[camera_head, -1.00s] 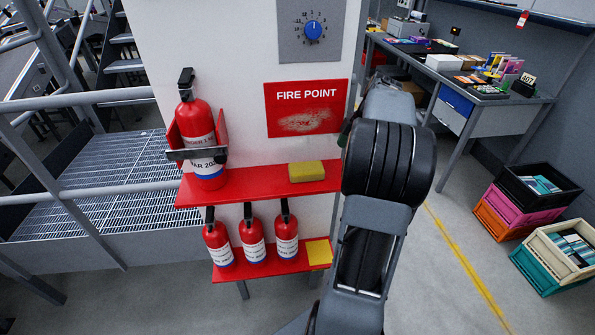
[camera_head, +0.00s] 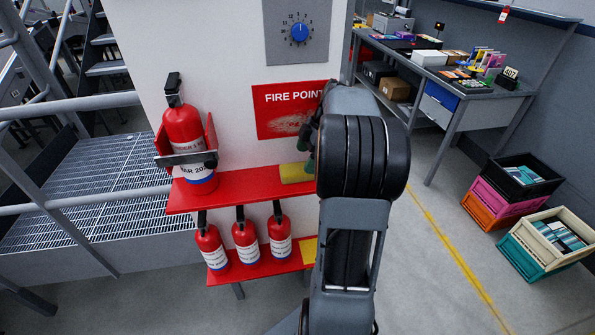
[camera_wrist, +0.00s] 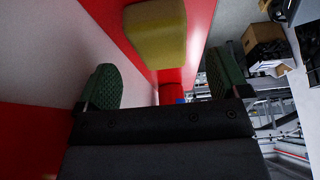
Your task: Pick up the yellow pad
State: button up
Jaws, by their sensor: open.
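The yellow pad (camera_head: 293,173), a thick block, lies at the right end of the upper red shelf (camera_head: 235,191), partly hidden by my arm. It also shows at the top of the wrist view (camera_wrist: 156,30), beyond the fingertips and roughly between their lines. My gripper (camera_wrist: 163,84) is open and empty, with one green-padded finger on each side. In the head view, my gripper (camera_head: 308,152) is partly hidden behind my arm, just above and beside the pad. I cannot tell whether it touches.
A fire extinguisher (camera_head: 187,140) stands in a bracket left on the upper shelf. Several smaller ones (camera_head: 245,240) stand on the lower shelf, beside a flat yellow square (camera_head: 309,249). A white wall panel with a fire point sign (camera_head: 285,108) rises behind. Crates (camera_head: 545,245) stand right.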

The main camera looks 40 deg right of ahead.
aim_at(298, 167)
jog(key=x, duration=0.4)
jog(key=shift+w+a+r+p, duration=0.15)
jog(key=shift+a+r+p, duration=0.15)
jog(key=shift+a, duration=0.1)
jog(key=shift+x, duration=0.85)
jog(key=shift+d+f, duration=0.1)
jog(key=shift+f, duration=0.05)
jog(key=c, duration=1)
